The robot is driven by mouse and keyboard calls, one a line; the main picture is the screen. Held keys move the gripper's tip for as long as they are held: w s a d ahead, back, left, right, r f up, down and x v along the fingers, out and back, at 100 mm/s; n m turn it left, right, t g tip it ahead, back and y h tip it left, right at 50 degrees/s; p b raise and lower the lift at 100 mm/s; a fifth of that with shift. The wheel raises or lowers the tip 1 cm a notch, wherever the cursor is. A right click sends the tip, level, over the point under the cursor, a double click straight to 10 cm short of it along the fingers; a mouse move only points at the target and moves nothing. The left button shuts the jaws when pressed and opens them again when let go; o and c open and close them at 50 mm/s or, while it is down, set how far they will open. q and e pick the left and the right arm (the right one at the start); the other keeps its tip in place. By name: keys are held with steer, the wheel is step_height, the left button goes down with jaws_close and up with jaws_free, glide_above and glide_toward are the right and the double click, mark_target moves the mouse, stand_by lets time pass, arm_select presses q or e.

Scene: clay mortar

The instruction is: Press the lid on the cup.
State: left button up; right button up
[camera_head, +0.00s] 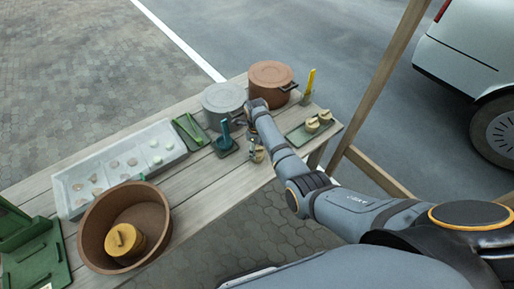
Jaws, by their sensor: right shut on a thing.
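My right gripper (254,143) hangs above the front edge of the wooden table, its arm coming in from the right. It is shut on a small tan thing (258,156) at its tips. The thing is too small and too covered by the gripper to tell whether it is the cup, the lid or both. Two small tan cup-like pieces (318,121) stand on a green tray at the table's right end; I cannot tell if either is the task's cup. My left gripper is out of view.
A grey pot (222,99) and brown pot (271,74) stand behind the gripper. A dark green stand (224,148) is close on its left. A pale compartment tray (88,172) and large brown bowl (94,222) fill the left. A wooden post (378,75) rises at right.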

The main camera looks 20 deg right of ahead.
steer(key=shift+p, duration=0.3)
stand_by(0.5)
steer(key=shift+f, duration=0.5)
stand_by(1.0)
steer(key=o, duration=0.8)
steer(key=o, duration=0.3)
step_height(320, 180, up, 6)
steer(key=p, duration=0.6)
steer(key=shift+r, duration=0.1)
